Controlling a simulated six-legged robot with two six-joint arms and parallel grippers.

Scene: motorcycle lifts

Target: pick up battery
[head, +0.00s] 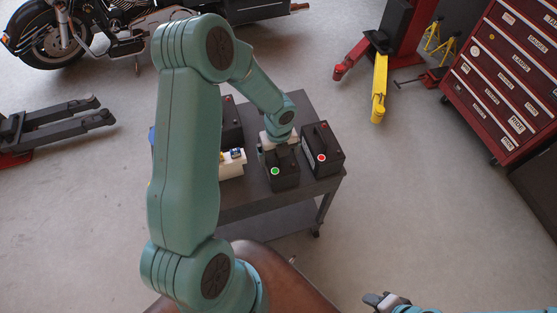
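Black batteries stand on a dark grey cart (262,205). One battery with a green dot (284,176) is near the cart's front edge. Another battery with a red dot (324,155) stands to its right. A third dark box (232,128), maybe also a battery, is partly hidden behind my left arm. My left gripper (278,143) points down at the top rear of the green-dot battery. Its wrist hides the fingers, so I cannot tell whether it touches or grips it. My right gripper (384,300) is low at the bottom edge, away from the cart; its finger opening is unclear.
A red tool cabinet (510,75) stands at right, a red and yellow lift (380,85) behind. A motorcycle (85,30) is at back left. The floor right of the cart is clear.

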